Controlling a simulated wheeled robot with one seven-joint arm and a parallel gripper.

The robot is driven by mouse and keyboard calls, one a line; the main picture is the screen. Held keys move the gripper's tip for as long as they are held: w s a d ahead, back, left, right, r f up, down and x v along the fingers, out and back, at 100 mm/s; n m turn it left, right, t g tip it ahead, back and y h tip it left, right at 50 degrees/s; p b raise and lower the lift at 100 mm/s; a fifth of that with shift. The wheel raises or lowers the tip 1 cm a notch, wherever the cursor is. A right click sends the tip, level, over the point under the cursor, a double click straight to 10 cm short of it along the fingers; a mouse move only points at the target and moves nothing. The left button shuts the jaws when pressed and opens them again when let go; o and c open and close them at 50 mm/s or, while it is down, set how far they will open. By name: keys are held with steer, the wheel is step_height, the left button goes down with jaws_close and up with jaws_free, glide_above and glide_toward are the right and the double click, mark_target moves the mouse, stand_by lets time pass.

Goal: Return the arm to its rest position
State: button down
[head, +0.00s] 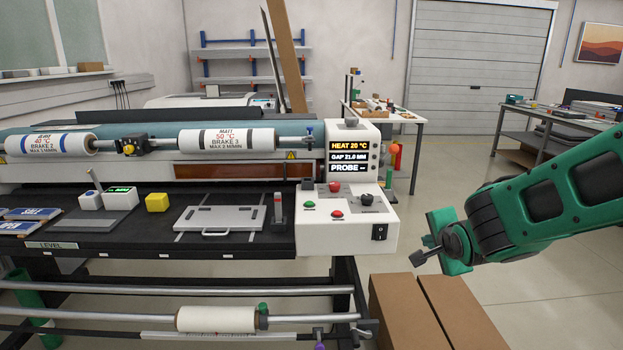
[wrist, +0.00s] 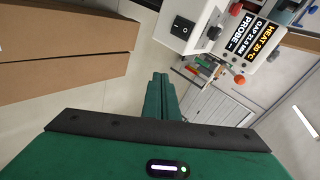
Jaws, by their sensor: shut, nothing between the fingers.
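My green arm reaches in from the right edge of the head view. My gripper (head: 420,256) is at its left end, in the air to the right of the machine's white control panel (head: 345,235) and apart from it. In the wrist view my gripper's green fingers (wrist: 160,90) lie together, shut with nothing between them. The control panel shows beyond them, turned, at the top right of the wrist view (wrist: 195,25).
Cardboard boxes (head: 405,310) stand on the floor below my gripper; one also shows in the wrist view (wrist: 60,60). The laminating machine (head: 150,225) fills the left. A workbench (head: 565,140) stands at the back right. Open floor lies between.

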steer(key=s+d+f+n+g, duration=0.1)
steer(key=s+d+n+g, duration=0.4)
steer(key=s, duration=0.6)
steer(key=s+d+f+n+g, duration=0.1)
steer(key=s+d+f+g, duration=0.15)
steer(key=s+d, duration=0.65)
steer(key=s+a+r+n+g+y, duration=0.1)
steer(key=s+a+n+g+y, duration=0.1)
steer(key=s, duration=1.1)
steer(key=shift+s+a+r+n+g, duration=0.35)
steer(key=shift+a+n+g, duration=0.3)
steer(key=shift+a+n, duration=0.45)
steer(key=shift+w+a, duration=0.1)
steer(key=shift+w, duration=0.05)
steer(key=shift+w+f, duration=0.2)
steer(key=shift+w, duration=0.4)
steer(key=c, duration=2.5)
jaws_free()
